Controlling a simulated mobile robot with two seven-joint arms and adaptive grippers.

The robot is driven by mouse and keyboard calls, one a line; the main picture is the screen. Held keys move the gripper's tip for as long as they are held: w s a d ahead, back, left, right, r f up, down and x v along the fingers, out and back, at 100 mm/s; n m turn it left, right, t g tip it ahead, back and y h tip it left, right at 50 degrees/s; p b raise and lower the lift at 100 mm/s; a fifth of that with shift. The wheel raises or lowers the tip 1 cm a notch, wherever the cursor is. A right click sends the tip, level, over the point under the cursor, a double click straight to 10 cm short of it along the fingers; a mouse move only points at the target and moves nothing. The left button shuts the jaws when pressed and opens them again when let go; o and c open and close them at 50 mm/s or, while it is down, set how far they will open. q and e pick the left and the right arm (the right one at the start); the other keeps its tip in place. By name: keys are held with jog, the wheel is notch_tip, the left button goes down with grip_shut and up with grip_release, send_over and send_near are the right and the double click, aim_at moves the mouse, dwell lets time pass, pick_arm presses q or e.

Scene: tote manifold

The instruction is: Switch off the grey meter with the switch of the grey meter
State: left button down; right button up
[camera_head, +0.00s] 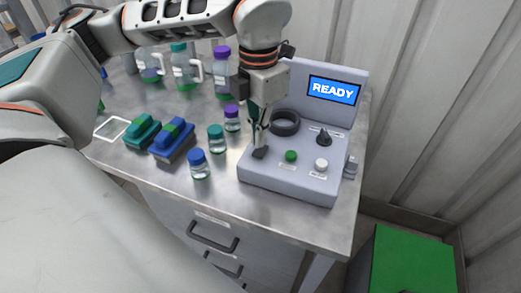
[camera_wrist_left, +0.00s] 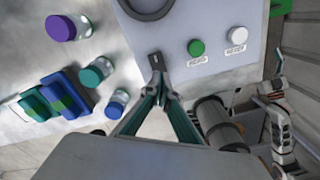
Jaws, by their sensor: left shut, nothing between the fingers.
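The grey meter (camera_head: 315,180) stands on the right part of the metal bench, and its screen (camera_head: 334,91) reads READY. A small dark switch (camera_head: 259,153) sits at the front left of its panel; it also shows in the left wrist view (camera_wrist_left: 155,60). My left gripper (camera_head: 258,143) is shut and empty, pointing down with its fingertips at this switch; in the left wrist view the fingertips (camera_wrist_left: 158,80) lie close against its near end. I cannot tell whether they touch.
The panel also has a green button (camera_head: 291,156), a white button (camera_head: 321,164), a black knob (camera_head: 324,138) and a dark ring (camera_head: 285,122). Capped jars, such as the blue-capped one (camera_head: 199,164), stand left of the meter. A green box (camera_head: 410,262) is at lower right.

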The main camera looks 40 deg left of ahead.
jog(key=shift+w+d+r, duration=0.1)
jog(key=shift+w, duration=0.15)
pick_arm(q)
jog(key=shift+f, duration=0.2)
pick_arm(e)
jog(key=shift+w, duration=0.15)
pick_arm(q)
jog(key=shift+f, duration=0.25)
pick_arm(e)
jog(key=shift+f, duration=0.25)
pick_arm(q)
jog(key=shift+f+b, duration=0.25)
jog(key=shift+b, duration=0.05)
pick_arm(e)
jog(key=shift+s+f, duration=0.3)
jog(key=shift+s, duration=0.25)
